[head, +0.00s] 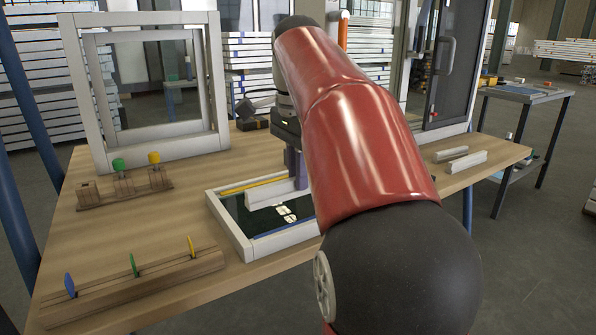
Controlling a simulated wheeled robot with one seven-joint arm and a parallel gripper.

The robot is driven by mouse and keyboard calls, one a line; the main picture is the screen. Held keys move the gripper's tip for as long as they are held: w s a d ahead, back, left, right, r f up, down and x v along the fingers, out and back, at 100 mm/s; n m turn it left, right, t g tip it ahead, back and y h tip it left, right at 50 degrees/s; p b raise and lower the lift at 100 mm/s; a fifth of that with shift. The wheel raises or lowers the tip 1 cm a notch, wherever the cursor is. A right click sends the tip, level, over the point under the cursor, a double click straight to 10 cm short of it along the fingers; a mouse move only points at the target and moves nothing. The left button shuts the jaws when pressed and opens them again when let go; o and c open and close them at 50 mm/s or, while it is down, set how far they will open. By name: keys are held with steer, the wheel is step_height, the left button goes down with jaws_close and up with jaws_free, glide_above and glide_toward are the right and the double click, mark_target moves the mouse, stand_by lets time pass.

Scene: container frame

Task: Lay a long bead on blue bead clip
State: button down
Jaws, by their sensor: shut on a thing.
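My gripper (296,168), with purple fingers, points down over the small white frame (240,238) lying on the table. It is shut on a long white bead (272,192), held over the far part of the frame. My arm hides the bead's right end. A blue strip (284,231) runs along the frame's near inner edge, and a yellow strip (250,185) along its far inner edge. A blue upright tab (70,285) stands in a wooden rail at the front left. I cannot tell which blue piece is the clip.
The wooden rail (140,285) also holds green and yellow tabs. A wooden block (125,188) with green and yellow knobs stands behind it. A large white window frame (100,150) stands at the back left. Two light bars (463,163) lie on the right. Small white pieces (287,214) lie inside the small frame.

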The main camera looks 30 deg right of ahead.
mark_target(299, 194)
steer(key=shift+f, duration=0.15)
steer(key=shift+f+b, duration=1.7)
steer(key=shift+f, duration=0.55)
steer(key=shift+f, duration=0.55)
steer(key=c, duration=1.4)
jaws_free()
step_height(299, 194, up, 8)
steer(key=shift+f+p, duration=0.1)
steer(key=shift+p, duration=1.1)
